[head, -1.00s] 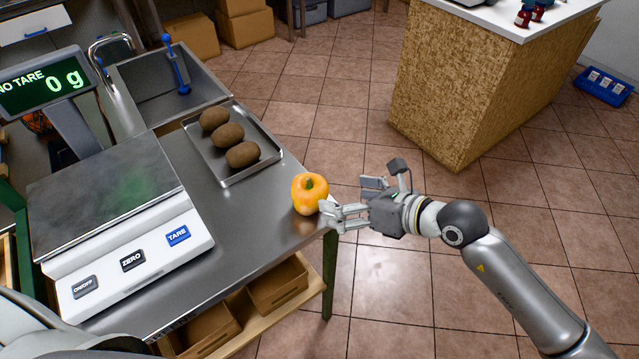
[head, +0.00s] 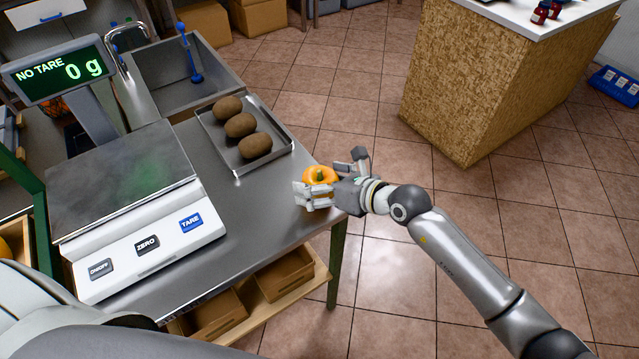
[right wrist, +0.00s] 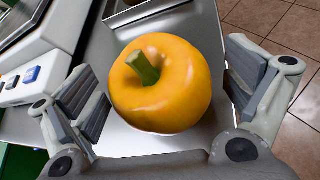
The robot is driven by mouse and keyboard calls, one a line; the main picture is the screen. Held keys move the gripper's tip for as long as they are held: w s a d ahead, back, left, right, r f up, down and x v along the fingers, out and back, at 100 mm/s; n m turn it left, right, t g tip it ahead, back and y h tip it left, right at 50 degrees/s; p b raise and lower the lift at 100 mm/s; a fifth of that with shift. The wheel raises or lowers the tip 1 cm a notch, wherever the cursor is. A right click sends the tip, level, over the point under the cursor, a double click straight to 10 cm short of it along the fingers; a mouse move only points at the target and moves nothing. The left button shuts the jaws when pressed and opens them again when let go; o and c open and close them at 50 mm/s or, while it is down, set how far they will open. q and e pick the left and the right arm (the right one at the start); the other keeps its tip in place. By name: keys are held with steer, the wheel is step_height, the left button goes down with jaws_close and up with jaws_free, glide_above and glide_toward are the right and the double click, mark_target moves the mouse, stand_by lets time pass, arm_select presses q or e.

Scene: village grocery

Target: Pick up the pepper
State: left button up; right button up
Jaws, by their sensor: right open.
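An orange-yellow bell pepper (head: 318,174) with a green stem sits upright at the right corner of the steel table (head: 262,212). It also shows large in the right wrist view (right wrist: 166,82). My right gripper (head: 318,186) reaches in from the right, its fingers on either side of the pepper. In the right wrist view its jaws (right wrist: 160,100) are spread wide, with a gap at each side of the pepper. The lower part of the pepper is partly hidden by a finger in the head view. My left gripper does not show.
A scale (head: 140,262) reading 0 g stands on the left of the table. A metal tray (head: 285,135) with several brown potatoes lies behind the pepper. A sink (head: 190,75) is farther back, and a wood-sided counter (head: 480,85) stands across the floor.

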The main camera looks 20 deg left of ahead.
steer(key=c, duration=1.1)
steer(key=shift+c, duration=0.3)
steer(key=shift+r, duration=0.2)
